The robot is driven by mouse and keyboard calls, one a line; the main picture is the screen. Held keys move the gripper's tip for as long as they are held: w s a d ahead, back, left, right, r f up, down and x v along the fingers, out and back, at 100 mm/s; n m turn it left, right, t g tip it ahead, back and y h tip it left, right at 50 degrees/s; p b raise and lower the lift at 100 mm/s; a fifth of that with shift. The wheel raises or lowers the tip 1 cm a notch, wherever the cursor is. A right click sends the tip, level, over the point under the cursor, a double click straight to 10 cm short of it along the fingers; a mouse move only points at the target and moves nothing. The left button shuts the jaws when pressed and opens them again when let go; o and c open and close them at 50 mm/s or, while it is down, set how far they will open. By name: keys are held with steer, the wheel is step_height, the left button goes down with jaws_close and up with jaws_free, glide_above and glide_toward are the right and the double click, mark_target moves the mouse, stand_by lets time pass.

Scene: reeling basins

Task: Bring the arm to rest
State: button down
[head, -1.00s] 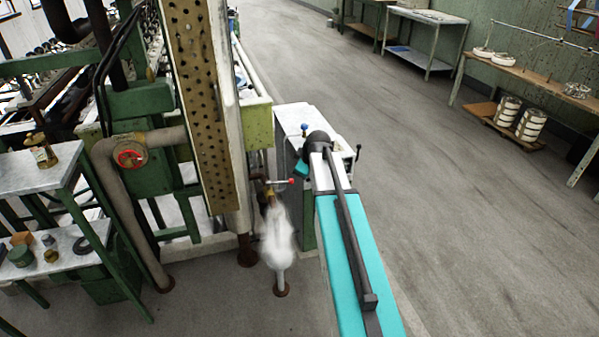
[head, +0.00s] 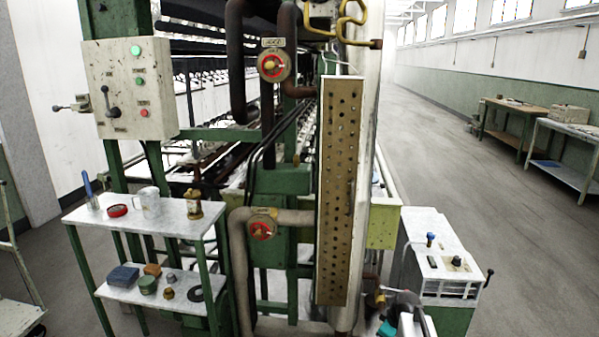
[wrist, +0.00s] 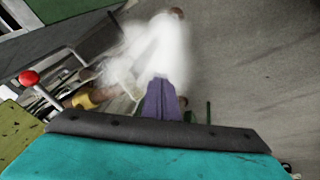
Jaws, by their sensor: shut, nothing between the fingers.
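My gripper (wrist: 161,98) shows in the wrist view as narrow purple fingers beyond a teal and dark grey body. The fingers are together with nothing between them. A white cloud like steam (wrist: 150,50) hangs just past the fingertips and blurs what lies behind. A lever with a red knob (wrist: 28,77) and a brass fitting (wrist: 85,97) are to the left, apart from the fingers. In the head view only a small part of my arm shows at the bottom edge, and the gripper cannot be made out there.
A pipe-laden green machine with a perforated panel (head: 339,190) stands in the middle. A white-topped cabinet (head: 436,250) is right of it. A two-shelf table (head: 140,215) with small items stands left, below a control box (head: 129,90). The right-hand floor (head: 535,240) is open.

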steer(key=s+a+f+g, duration=0.2)
steer(key=s+a+f, duration=0.1)
steer(key=s+f, duration=0.35)
steer(key=s+a+f+m+g+p, duration=0.1)
steer(key=s+a+f, duration=0.35)
steer(key=s, duration=0.35)
steer(key=s+a+f+g, duration=0.2)
steer(key=s+a+f, duration=0.1)
steer(key=s+f, duration=0.35)
steer(key=s+f+m+g, duration=0.1)
steer(key=s+m, duration=0.3)
steer(key=s, duration=0.7)
steer(key=s+a+f+m+g, duration=0.1)
steer(key=s+f+m+g, duration=0.1)
steer(key=s, duration=0.9)
steer(key=shift+s+m+g+h+p, duration=0.4)
steer(key=shift+m+g, duration=0.4)
steer(key=shift+m, duration=0.5)
steer(key=c, duration=2.5)
jaws_free()
steer(key=shift+w, duration=0.1)
steer(key=o, duration=0.6)
steer(key=shift+o, duration=0.2)
